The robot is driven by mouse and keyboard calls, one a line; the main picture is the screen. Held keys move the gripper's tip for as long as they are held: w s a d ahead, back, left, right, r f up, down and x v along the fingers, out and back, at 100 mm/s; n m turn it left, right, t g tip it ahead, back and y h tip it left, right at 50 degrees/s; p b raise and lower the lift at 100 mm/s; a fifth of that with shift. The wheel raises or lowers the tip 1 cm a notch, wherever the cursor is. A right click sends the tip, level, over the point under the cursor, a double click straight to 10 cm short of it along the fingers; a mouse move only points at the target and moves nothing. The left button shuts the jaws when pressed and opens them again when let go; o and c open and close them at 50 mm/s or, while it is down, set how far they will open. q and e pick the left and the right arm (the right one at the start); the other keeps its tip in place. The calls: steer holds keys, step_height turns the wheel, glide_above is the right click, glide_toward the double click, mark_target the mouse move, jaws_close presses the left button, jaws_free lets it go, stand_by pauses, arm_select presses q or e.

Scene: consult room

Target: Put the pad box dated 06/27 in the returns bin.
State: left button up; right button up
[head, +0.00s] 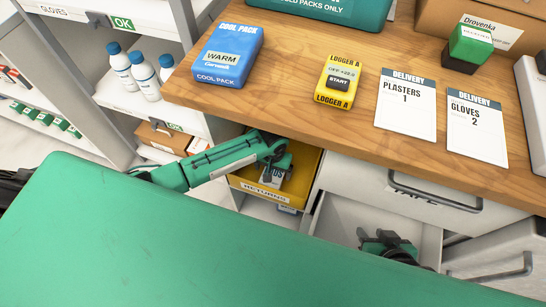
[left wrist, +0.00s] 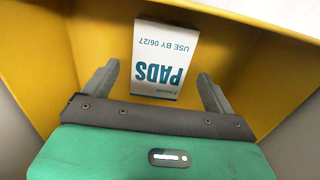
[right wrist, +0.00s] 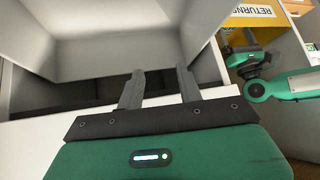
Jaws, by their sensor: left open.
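The pad box (left wrist: 165,58), white with teal PADS lettering and "USE BY 06/27", lies inside the yellow returns bin (left wrist: 55,45). In the head view the box (head: 270,177) is partly hidden by my left gripper (head: 274,170), which reaches into the bin, labelled RETURNS (head: 265,192). In the left wrist view my left gripper (left wrist: 157,85) is open, its fingers either side of the box's near end with gaps on both sides. My right gripper (right wrist: 160,88) is at the open drawer (right wrist: 110,45), its fingers apart with nothing visible between them.
The wooden counter (head: 300,112) above holds a blue cool pack (head: 228,55), a yellow logger (head: 338,82) and two delivery cards (head: 406,105). Shelves with white bottles (head: 143,75) stand at left. A green surface (head: 150,245) fills the foreground.

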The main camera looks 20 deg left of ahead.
arm_select(q)
step_height(320, 180, up, 8)
steer(key=p, duration=0.2)
steer(key=s+d+r+m+t+h, duration=0.1)
steer(key=s+d+r, duration=0.1)
steer(key=s, duration=0.3)
steer(key=s+d+r+m+t+h, duration=0.1)
steer(key=s+d+r+h, duration=0.15)
steer(key=s, duration=0.25)
steer(key=s+a+r+t+y, duration=0.2)
steer(key=s+a+r, duration=0.4)
steer(key=s+a, duration=0.4)
steer(key=shift+s+a+r, duration=0.2)
steer(key=shift+s+r, duration=0.1)
steer(key=shift+s, duration=0.35)
arm_select(e)
steer(key=s+d+g, duration=0.1)
steer(key=s+d+r+g+h, duration=0.1)
steer(key=d, duration=0.1)
steer(key=s+d+g, duration=0.1)
steer(key=shift+s+d+r+m+h, duration=0.25)
steer(key=shift+m+h, duration=0.05)
steer(key=shift+h, duration=0.1)
arm_select(q)
steer(key=shift+y, duration=0.25)
arm_select(e)
steer(key=shift+w+r, duration=0.1)
